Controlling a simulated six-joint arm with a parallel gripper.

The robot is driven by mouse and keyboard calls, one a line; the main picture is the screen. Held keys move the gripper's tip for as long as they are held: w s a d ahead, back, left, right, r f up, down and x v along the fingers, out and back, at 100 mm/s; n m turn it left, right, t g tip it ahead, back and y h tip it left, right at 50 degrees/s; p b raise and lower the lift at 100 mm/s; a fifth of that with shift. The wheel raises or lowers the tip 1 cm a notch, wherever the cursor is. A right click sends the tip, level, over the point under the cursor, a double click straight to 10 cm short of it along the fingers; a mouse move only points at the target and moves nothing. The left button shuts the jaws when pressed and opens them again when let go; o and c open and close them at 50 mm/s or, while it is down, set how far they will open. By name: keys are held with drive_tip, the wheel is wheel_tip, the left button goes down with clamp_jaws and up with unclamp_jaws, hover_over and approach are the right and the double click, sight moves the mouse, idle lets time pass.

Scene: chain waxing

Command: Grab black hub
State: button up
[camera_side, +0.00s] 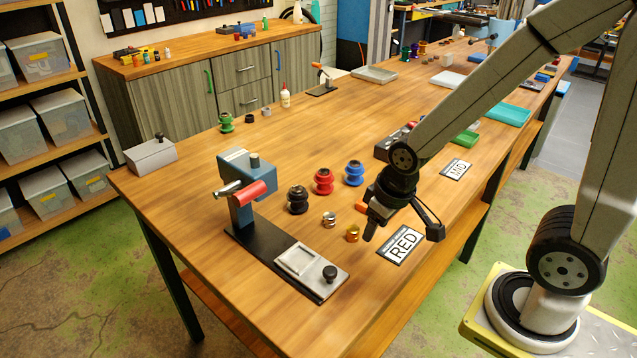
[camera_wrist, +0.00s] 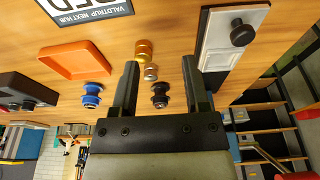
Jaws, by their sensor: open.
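The black hub (camera_side: 298,200) stands upright on the table between the blue-and-black fixture and the red hub (camera_side: 323,181). A blue hub (camera_side: 354,172) stands behind the red one; the red hub is not visible in the wrist view.
A silver ring (camera_side: 329,219) and a gold ring (camera_side: 352,233) stand between the black hub and my gripper. The fixture (camera_side: 240,215) with a red handle is left of the hub. A RED card (camera_side: 401,243) and an orange tray (camera_wrist: 75,60) lie nearby.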

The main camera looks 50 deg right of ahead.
drive_tip(key=o, duration=0.6)
drive_tip(key=shift+c, duration=0.2)
